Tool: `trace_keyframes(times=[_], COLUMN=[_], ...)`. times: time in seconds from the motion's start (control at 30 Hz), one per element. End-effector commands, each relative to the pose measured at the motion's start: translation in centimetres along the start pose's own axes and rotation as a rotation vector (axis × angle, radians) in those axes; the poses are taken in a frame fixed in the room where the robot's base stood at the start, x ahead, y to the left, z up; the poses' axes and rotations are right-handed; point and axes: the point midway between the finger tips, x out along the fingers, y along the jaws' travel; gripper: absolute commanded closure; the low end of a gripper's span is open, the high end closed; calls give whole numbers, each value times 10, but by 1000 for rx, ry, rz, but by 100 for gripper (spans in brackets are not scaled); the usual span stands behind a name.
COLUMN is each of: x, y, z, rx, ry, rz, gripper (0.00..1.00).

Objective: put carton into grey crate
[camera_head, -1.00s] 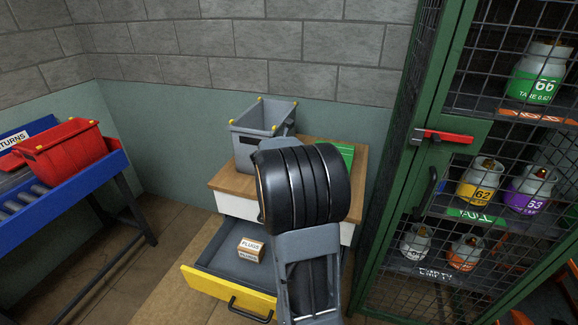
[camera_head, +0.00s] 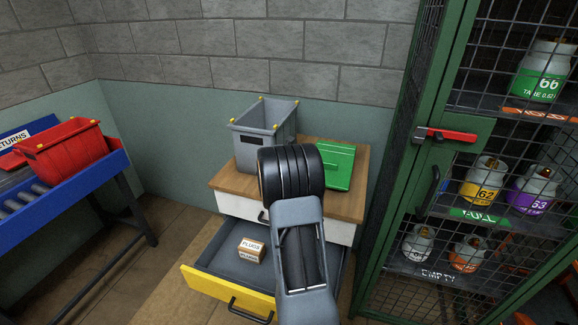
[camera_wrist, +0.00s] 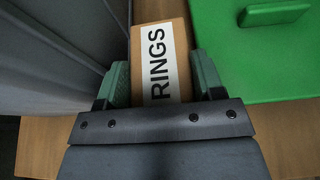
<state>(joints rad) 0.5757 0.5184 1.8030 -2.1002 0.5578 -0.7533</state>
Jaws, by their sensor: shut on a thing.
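The carton (camera_wrist: 156,60) is a brown box with a white label reading RINGS. It shows in the wrist view between the two green fingers of my gripper (camera_wrist: 161,78), which is shut on it. The grey crate (camera_head: 245,150) has yellow corner caps and stands on the wooden top of the drawer unit; its grey wall (camera_wrist: 50,60) fills the left of the wrist view, beside the carton. In the head view my arm hides the gripper and the carton. I cannot tell whether the carton touches the tabletop.
A green lidded box (camera_head: 340,163) lies right of the crate on the tabletop (camera_head: 348,200). Below, an open yellow-fronted drawer (camera_head: 212,288) holds a carton labelled PLUGS (camera_head: 250,249). A green mesh cage (camera_head: 437,150) stands at right, a red bin (camera_head: 65,150) at left.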

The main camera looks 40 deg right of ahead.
Motion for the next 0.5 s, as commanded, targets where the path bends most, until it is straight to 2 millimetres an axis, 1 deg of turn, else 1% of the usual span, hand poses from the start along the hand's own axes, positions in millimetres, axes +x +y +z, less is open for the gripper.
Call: trace_keyframes(times=[0.17, 0.37, 0.4, 0.5], x=[0, 1, 1, 1], y=[0, 0, 0, 0], z=[1, -3, -3, -2], rx=[0, 0, 0, 0], ry=[-2, -2, 0, 0], rz=[0, 0, 0, 0], gripper=[71, 71, 36, 28])
